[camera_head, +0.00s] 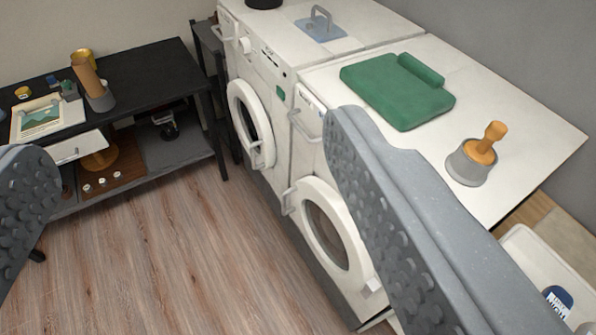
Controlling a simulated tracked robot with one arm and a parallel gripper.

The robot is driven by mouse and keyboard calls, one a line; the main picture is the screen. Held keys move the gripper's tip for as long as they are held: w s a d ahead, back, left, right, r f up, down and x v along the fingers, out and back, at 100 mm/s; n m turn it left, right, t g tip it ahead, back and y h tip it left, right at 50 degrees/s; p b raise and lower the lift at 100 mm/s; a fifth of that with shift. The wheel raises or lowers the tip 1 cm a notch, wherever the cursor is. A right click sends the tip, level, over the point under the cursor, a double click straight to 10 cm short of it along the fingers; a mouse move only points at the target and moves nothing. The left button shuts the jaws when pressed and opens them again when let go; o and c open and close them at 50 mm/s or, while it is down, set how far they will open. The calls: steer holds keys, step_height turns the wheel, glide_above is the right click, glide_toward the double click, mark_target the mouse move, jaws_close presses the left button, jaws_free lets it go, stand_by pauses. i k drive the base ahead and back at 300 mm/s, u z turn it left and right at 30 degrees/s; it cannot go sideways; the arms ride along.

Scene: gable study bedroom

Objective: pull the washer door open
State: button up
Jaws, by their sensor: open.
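Two white front-loading machines stand side by side at the right. The nearer one has a round door with a white ring (353,262) and dark glass, with a small grey handle (289,199) on its left edge. The farther machine has a similar round door (237,101) with a handle (256,155) low on its ring. I cannot tell which is the washer, nor whether either door is fully shut. My gripper (190,145) is open and empty, its studded grey fingers wide apart. The right finger hides part of the nearer machine's front; neither finger clearly touches a door.
A green folded cloth (395,92) and a grey pot with a wooden-handled tool (470,166) sit on the nearer machine's top. A black desk (150,75) with a lower shelf stands at the left. A white tub (530,255) is at lower right. The wooden floor (165,260) is clear.

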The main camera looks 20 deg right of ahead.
mark_target(323, 219)
steer(key=k, duration=0.65)
steer(key=u, duration=0.35)
steer(key=i, duration=1.6)
steer(key=z, duration=0.35)
